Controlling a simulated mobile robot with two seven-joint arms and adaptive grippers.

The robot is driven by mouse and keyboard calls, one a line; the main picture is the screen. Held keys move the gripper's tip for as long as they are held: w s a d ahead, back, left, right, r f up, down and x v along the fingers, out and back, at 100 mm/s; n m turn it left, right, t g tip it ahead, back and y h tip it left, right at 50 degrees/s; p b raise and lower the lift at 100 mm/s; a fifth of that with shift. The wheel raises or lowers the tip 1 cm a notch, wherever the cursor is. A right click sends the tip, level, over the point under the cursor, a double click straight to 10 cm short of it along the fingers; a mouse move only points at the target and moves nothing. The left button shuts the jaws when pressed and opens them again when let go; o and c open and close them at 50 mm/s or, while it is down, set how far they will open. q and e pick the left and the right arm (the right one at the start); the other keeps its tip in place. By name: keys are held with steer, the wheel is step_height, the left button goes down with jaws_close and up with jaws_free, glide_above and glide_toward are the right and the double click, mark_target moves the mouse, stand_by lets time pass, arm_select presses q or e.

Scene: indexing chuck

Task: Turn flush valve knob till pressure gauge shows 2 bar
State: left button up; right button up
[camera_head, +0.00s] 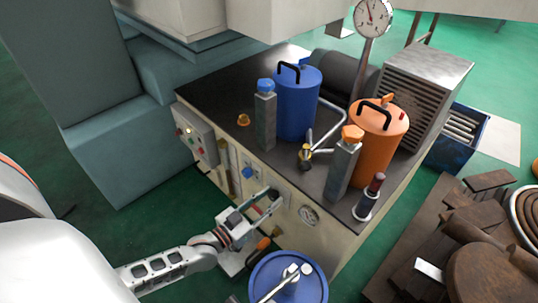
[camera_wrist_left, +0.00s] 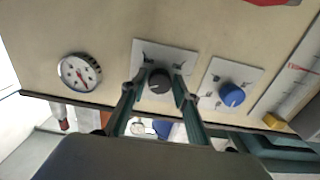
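A black knob (camera_wrist_left: 159,82) sits on a pale square plate on the cabinet's front panel, and a blue knob (camera_wrist_left: 232,95) sits on a similar plate. In the head view the blue knob (camera_head: 248,172) is to the left of my gripper. My left gripper (camera_head: 271,197) is at the panel, its fingers (camera_wrist_left: 157,88) straddling the black knob with small gaps visible beside it. A small round gauge (camera_wrist_left: 79,72) is set in the panel; it also shows in the head view (camera_head: 309,215). Its reading is too small to tell. My right gripper is not in view.
A larger dial gauge (camera_head: 373,18) stands on a post behind the cabinet. The dark cabinet top (camera_head: 215,92) holds a blue canister (camera_head: 297,110), an orange canister (camera_head: 374,150) and grey filter blocks. A blue drum (camera_head: 315,285) stands close below my left gripper.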

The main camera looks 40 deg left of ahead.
arm_select(q)
steer(key=c, duration=0.5)
steer(key=shift+n, duration=0.3)
steer(key=n+p, duration=0.1)
steer(key=n, duration=0.1)
steer(key=shift+r+n, duration=0.1)
steer(key=shift+n, duration=0.2)
steer(key=n, duration=0.2)
steer(key=shift+n, duration=0.4)
steer(key=n, duration=0.2)
steer(key=shift+n, duration=0.3)
steer(key=shift+d+n, duration=0.1)
steer(key=shift+n, duration=1.5)
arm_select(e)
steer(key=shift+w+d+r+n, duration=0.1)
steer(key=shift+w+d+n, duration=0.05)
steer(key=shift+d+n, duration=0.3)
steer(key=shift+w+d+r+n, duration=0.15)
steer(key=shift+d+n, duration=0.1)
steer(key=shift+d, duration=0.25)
arm_select(q)
steer(key=shift+s, duration=0.1)
